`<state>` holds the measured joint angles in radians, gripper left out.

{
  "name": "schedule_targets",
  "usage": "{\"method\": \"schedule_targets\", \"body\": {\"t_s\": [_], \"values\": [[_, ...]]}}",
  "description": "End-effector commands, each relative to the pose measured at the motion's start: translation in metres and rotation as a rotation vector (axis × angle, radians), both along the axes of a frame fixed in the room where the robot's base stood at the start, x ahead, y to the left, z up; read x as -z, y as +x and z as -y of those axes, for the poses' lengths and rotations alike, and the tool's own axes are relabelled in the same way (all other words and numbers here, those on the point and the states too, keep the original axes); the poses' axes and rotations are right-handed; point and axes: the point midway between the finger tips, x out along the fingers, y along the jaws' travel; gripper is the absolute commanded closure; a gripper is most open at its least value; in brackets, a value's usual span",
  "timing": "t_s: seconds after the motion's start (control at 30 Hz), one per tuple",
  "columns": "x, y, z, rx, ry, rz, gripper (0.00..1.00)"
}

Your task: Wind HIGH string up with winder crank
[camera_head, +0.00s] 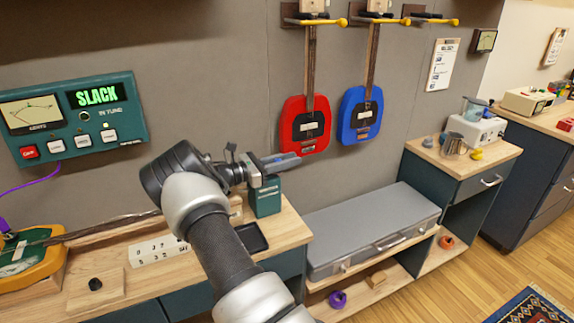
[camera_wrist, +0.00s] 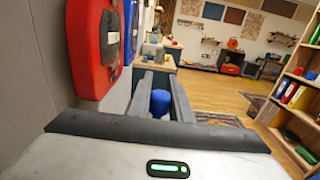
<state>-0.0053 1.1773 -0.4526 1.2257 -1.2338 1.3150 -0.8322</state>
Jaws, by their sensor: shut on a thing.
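My gripper (camera_head: 292,159) is held up above the right end of the workbench, pointing right toward the wall. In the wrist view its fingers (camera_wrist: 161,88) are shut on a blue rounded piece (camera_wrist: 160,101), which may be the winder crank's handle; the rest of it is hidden. A yellow and green stringed instrument (camera_head: 42,268) lies on the bench at far left, its neck running right behind my arm. The HIGH string and its tuning peg cannot be made out. A green tuner box (camera_head: 75,118) on the wall reads "SLACK".
A dark green box (camera_head: 265,197) and a black tray (camera_head: 252,237) stand below my gripper. A white number card (camera_head: 158,250) lies on the bench. Red (camera_head: 304,125) and blue (camera_head: 361,115) guitars hang on the wall. A grey case (camera_head: 372,227) lies right of the bench.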

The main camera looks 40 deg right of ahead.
Motion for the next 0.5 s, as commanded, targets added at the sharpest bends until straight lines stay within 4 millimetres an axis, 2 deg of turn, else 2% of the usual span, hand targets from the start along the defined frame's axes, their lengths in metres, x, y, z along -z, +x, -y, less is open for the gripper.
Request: {"method": "schedule_targets", "body": {"t_s": [0.03,0.5], "values": [[0.006,-0.002,-0.002,0.042,-0.001,0.004,1.00],[0.004,-0.021,-0.020,0.354,0.000,0.000,1.00]]}}
